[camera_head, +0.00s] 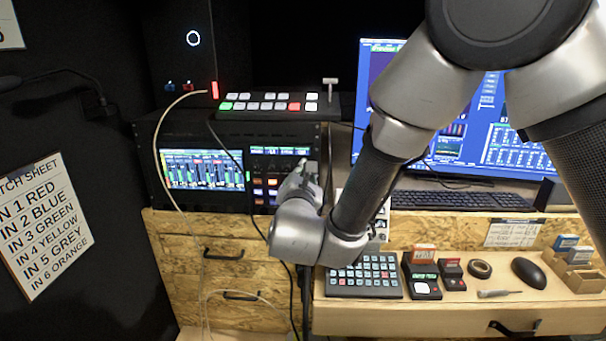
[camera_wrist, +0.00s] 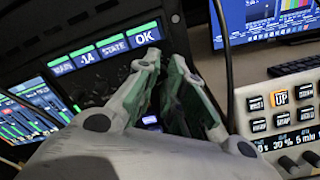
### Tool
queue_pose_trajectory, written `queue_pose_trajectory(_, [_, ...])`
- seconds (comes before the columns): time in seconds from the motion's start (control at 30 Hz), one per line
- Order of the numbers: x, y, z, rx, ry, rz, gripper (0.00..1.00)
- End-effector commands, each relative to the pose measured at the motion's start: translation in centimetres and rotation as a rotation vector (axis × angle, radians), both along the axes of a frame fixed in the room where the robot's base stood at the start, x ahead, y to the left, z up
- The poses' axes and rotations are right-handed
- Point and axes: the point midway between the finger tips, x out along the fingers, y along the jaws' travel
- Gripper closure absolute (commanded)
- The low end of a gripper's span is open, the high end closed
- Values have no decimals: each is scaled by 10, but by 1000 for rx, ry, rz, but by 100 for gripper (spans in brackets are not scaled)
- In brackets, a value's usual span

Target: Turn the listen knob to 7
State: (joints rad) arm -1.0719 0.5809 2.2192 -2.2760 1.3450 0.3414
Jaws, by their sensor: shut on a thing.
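My gripper (camera_wrist: 165,62) reaches the black rack panel in the wrist view, below the small displays (camera_wrist: 103,49) reading "-14", "STATE" and "OK". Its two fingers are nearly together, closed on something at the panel. The thing between them, at the place of the listen knob, is hidden by the fingertips, so its pointer and number cannot be read. In the head view my gripper (camera_head: 308,172) is at the right edge of the rack unit (camera_head: 225,203), and my wrist covers that area. Dark small knobs (camera_wrist: 95,92) show left of the fingers.
A grey control box (camera_wrist: 262,100) with labelled buttons stands close right of my gripper. A dark cable (camera_wrist: 224,45) passes between them. A switcher with lit buttons (camera_head: 270,104) sits above the rack. A monitor (camera_head: 490,135) and keyboard (camera_head: 460,200) are to the right.

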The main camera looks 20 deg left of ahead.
Motion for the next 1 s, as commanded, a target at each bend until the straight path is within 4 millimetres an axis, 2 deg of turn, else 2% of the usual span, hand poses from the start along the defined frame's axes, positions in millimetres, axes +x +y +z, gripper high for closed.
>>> queue_pose_trajectory(0.27, [-1, 0, -2, -5, 4, 1, 100])
queue_pose_trajectory(0.3, [-1, 0, -2, -5, 4, 1, 82])
queue_pose_trajectory(0.33, [-1, 0, -2, -5, 4, 2, 77])
queue_pose_trajectory(0.73, [0, 0, -1, -32, -6, 1, 77])
queue_pose_trajectory(0.87, [0, 0, 0, -138, -32, 1, 77])
queue_pose_trajectory(1.0, [0, 0, 0, -337, -80, 0, 77])
